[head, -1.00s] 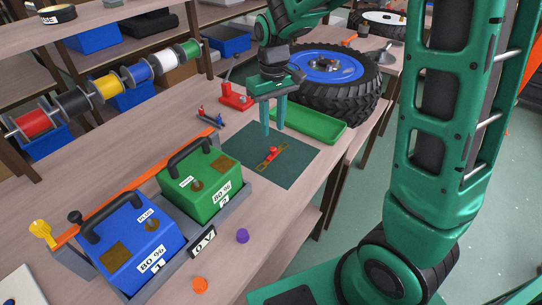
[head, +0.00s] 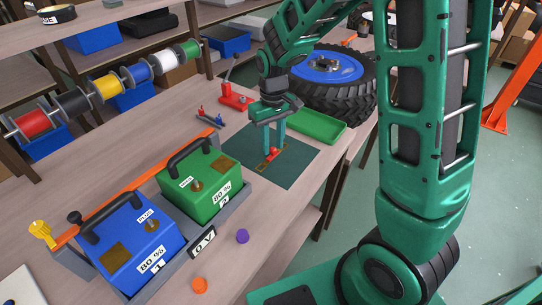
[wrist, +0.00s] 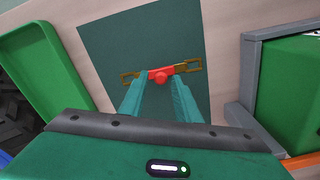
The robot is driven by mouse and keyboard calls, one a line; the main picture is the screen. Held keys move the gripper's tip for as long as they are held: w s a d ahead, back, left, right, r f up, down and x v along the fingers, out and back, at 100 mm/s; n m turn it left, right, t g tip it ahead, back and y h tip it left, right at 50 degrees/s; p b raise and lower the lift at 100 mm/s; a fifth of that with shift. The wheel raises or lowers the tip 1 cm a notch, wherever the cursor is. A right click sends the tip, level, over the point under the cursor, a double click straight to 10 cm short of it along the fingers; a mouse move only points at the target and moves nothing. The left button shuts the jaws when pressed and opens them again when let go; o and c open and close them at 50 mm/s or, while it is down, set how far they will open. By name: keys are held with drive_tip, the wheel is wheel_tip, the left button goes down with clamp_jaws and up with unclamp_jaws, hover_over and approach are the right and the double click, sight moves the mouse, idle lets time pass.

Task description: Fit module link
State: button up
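The module link, a flat brass bar with a red grip at its middle (head: 271,154), lies on the dark green mat. In the wrist view the link (wrist: 188,66) lies crosswise just beyond the fingertips. My gripper (head: 271,147) is directly over it, pointing down. In the wrist view my gripper (wrist: 158,85) is open, its two fingers apart, with the red grip showing between their lines. I cannot tell whether the tips touch the link. The blue module (head: 130,240) and the green module (head: 205,185) stand side by side, each with a black handle and a round brass terminal.
Both modules sit in a grey tray (head: 205,232). A green tray (head: 318,126) and a large wheel (head: 335,95) are beyond the mat (head: 295,165). A red fixture (head: 235,98) stands behind. Purple (head: 242,236) and orange (head: 199,285) caps lie near the front edge.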

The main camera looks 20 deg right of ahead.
sight(273, 148)
clamp_jaws()
drive_tip(key=shift+r, duration=2.4)
